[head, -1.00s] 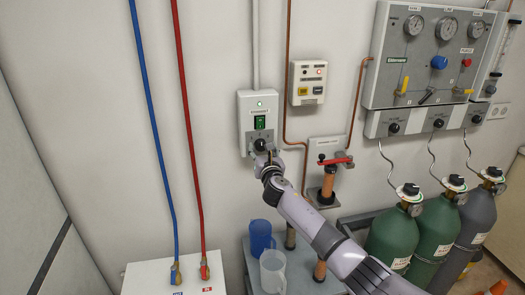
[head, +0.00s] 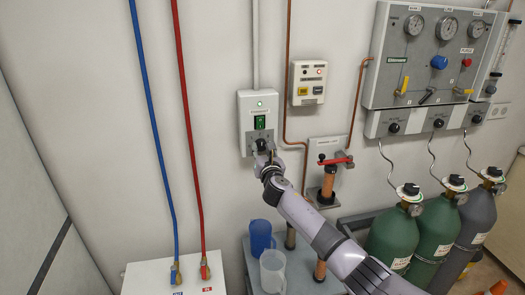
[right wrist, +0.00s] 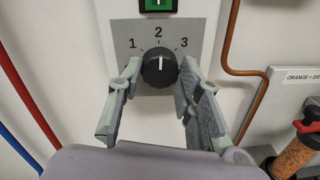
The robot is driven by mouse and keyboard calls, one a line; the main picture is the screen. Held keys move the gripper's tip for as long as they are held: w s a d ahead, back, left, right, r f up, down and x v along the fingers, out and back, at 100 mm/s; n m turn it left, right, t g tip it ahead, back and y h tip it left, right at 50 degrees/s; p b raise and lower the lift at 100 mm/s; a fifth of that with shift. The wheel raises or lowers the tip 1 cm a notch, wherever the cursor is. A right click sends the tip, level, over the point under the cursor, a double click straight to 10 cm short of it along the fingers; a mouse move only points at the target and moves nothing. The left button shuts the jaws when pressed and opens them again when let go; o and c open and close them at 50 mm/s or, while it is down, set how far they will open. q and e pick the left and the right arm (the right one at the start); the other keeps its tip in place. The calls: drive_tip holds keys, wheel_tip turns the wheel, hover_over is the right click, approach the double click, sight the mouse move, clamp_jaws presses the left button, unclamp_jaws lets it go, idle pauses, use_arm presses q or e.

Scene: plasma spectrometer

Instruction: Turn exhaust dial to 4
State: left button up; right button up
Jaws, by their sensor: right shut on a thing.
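The exhaust dial (right wrist: 159,66) is a black round knob with a white pointer line. It sits on a grey plate printed 1, 2 and 3 in the right wrist view; the line points up at 2. No 4 can be seen there. My right gripper (right wrist: 160,74) is shut on the dial, one finger at each side. In the head view the dial (head: 261,144) is on the white exhaust box (head: 244,122), below a green switch (head: 260,122), with my right gripper (head: 265,152) at it. My left gripper is not in view.
A copper pipe (right wrist: 229,40) runs close right of the box. A red-handled valve (head: 335,160) stands further right. A blue cup (head: 260,236) and a clear jug (head: 272,270) stand below. Gas cylinders (head: 392,238) are at the right.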

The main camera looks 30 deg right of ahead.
drive_tip(key=m, duration=0.5)
drive_tip(key=m+b, duration=0.1)
drive_tip(key=m, duration=0.3)
drive_tip(key=shift+m, duration=0.4)
drive_tip(key=m, duration=0.4)
drive_tip(key=shift+d+y, duration=0.1)
drive_tip(key=shift+y, duration=0.2)
drive_tip(key=m+b, duration=0.1)
drive_tip(key=m, duration=0.3)
drive_tip(key=shift+f+m, duration=0.1)
drive_tip(key=shift+m, duration=0.3)
drive_tip(key=o, duration=1.2)
drive_tip(key=shift+c, duration=0.2)
